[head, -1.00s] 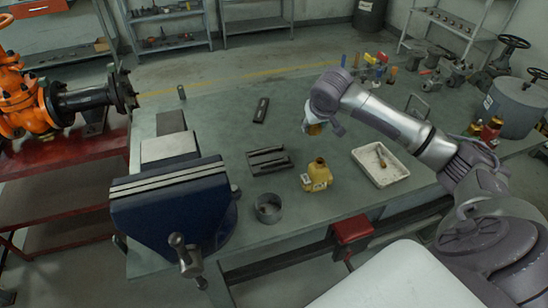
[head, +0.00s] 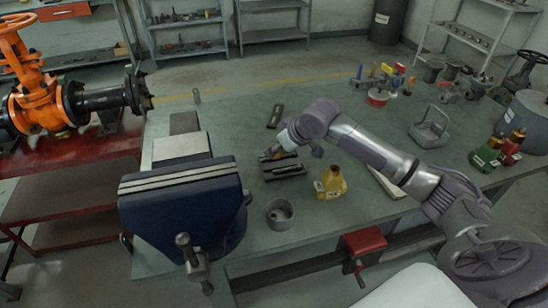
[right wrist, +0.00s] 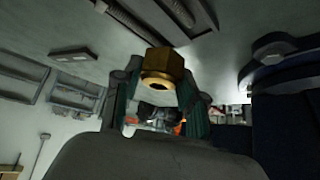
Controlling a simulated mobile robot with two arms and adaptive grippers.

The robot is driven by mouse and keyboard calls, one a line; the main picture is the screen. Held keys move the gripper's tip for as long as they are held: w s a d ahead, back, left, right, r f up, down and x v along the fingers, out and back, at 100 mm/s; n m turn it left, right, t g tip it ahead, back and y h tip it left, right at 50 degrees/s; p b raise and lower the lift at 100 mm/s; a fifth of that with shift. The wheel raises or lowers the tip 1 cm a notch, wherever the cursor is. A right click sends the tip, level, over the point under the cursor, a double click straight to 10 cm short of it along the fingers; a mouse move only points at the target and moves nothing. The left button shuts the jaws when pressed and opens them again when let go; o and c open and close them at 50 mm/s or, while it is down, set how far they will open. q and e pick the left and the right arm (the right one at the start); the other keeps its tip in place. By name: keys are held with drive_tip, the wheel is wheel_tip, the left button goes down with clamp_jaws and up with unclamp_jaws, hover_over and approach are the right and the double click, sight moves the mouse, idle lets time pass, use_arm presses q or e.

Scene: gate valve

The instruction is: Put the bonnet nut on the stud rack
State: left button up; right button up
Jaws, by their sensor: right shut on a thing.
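The bonnet nut (right wrist: 163,65) is a brass hexagonal piece with a dark hole. My right gripper (right wrist: 158,88) is shut on it, with a green-edged finger on each side. In the head view my right gripper (head: 272,153) is over the rear left edge of a dark grooved block, which looks like the stud rack (head: 287,172). The nut is hardly visible there. I cannot tell whether the nut touches the rack. My left gripper is out of view.
A blue vise (head: 185,205) stands left of the rack. A grey cup (head: 280,222) and a yellow bottle-shaped part (head: 332,184) stand in front of it. A flat dark piece (head: 275,117) lies behind it. A white tray (head: 385,183) is partly hidden by my right arm.

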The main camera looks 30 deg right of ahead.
sight(279, 155)
drive_tip(key=shift+w+a+f, duration=0.3)
drive_tip(key=shift+w+f, duration=0.1)
drive_tip(key=shift+w, duration=0.05)
drive_tip(key=shift+f, duration=1.95)
drive_tip(key=shift+f, duration=0.1)
drive_tip(key=o, duration=1.1)
drive_tip(key=shift+o, duration=0.2)
drive_tip(key=shift+s+d+r, duration=0.1)
drive_tip(key=shift+s+r, duration=0.05)
drive_tip(key=shift+r, duration=0.2)
drive_tip(key=v, duration=1.1)
drive_tip(key=shift+s+r, duration=0.2)
